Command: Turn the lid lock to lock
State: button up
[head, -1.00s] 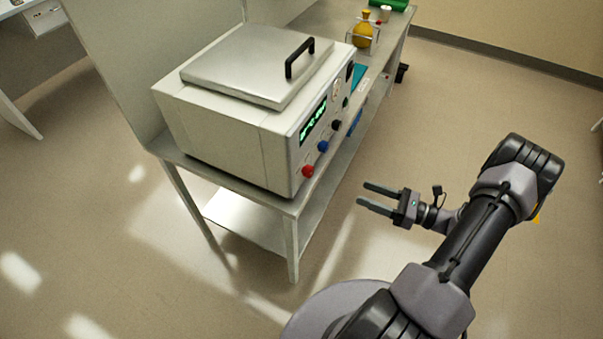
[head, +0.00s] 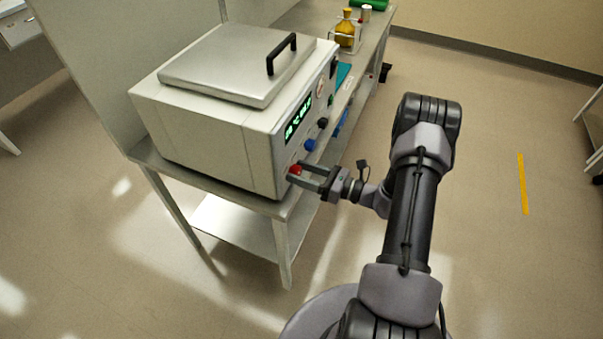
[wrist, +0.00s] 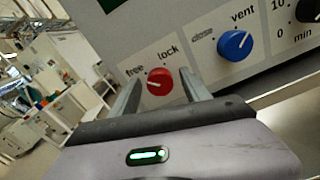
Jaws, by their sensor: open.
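The lid lock is a red knob (wrist: 160,80) on the front panel of the bench unit, with "free" printed at its left and "lock" above it. Its white mark points left, roughly to the "free" side. In the head view the red knob (head: 296,169) is the nearest knob on the panel. My gripper (head: 295,172) is open, its fingertips at the panel with the knob between them. In the wrist view one finger of my gripper (wrist: 160,84) shows on each side of the knob. I cannot tell whether they touch it.
A blue vent knob (wrist: 235,45) sits right of the lock, close to the right finger, with a black timer knob (wrist: 306,32) beyond. The boxy unit (head: 205,130) has a flat lid with a black handle (head: 282,54). A yellow flask (head: 346,33) stands farther along the bench.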

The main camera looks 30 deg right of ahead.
grip_shut()
jog(key=shift+m, duration=0.3)
jog(key=m+p, duration=0.1)
jog(key=m, duration=0.2)
jog(key=shift+m+p, duration=0.3)
jog(key=shift+m, duration=0.1)
jog(key=m+p, duration=0.1)
jog(key=m, duration=0.3)
jog(key=shift+m, duration=0.3)
jog(key=m+p, duration=0.1)
jog(key=m, duration=0.3)
jog(key=shift+f+m+p, duration=0.1)
jog(key=shift+m+p, duration=0.2)
jog(key=shift+m, duration=2.1)
